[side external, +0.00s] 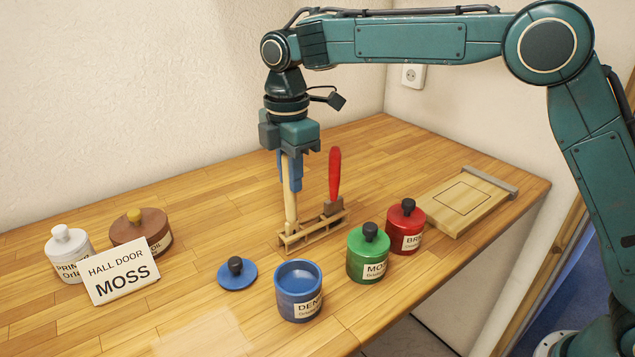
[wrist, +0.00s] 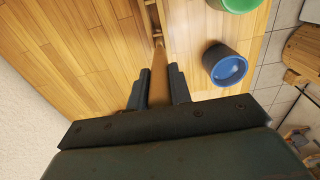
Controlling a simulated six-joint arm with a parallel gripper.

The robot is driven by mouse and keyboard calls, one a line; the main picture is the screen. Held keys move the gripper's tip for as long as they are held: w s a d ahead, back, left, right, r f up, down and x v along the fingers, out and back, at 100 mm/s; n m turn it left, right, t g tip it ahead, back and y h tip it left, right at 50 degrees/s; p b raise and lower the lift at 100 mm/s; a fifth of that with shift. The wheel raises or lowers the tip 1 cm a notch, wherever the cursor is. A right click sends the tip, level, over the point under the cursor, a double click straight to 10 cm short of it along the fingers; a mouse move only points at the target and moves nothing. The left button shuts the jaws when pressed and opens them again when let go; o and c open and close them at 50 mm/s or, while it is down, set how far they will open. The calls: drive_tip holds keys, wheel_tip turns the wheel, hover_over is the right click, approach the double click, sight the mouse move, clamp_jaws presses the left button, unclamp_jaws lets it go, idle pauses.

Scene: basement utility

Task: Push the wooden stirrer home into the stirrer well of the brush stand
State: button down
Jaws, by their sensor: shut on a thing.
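The wooden stirrer (side external: 290,208) is a long pale stick, held roughly upright. My gripper (side external: 293,188) is shut on it above the brush stand; in the wrist view the stirrer (wrist: 159,80) lies between the two fingers (wrist: 160,85). The brush stand (side external: 318,231) is a low wooden rack on the bench. The stirrer's lower end meets the left part of the stand; how deep it sits in the well I cannot tell. A brush with a red handle (side external: 335,174) stands upright at the stand's right part.
An open blue pot (side external: 298,292), its lid (side external: 237,274), a green pot (side external: 368,256) and a red pot (side external: 405,228) stand in front and right. A sign (side external: 120,275), a white pot (side external: 68,250) and a brown pot (side external: 142,231) are left. A wooden board (side external: 435,212) lies right.

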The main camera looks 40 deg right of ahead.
drive_tip(key=shift+f, duration=0.45)
drive_tip(key=c, duration=1.2)
unclamp_jaws()
drive_tip(key=shift+r, duration=6.85)
drive_tip(key=shift+r, duration=0.1)
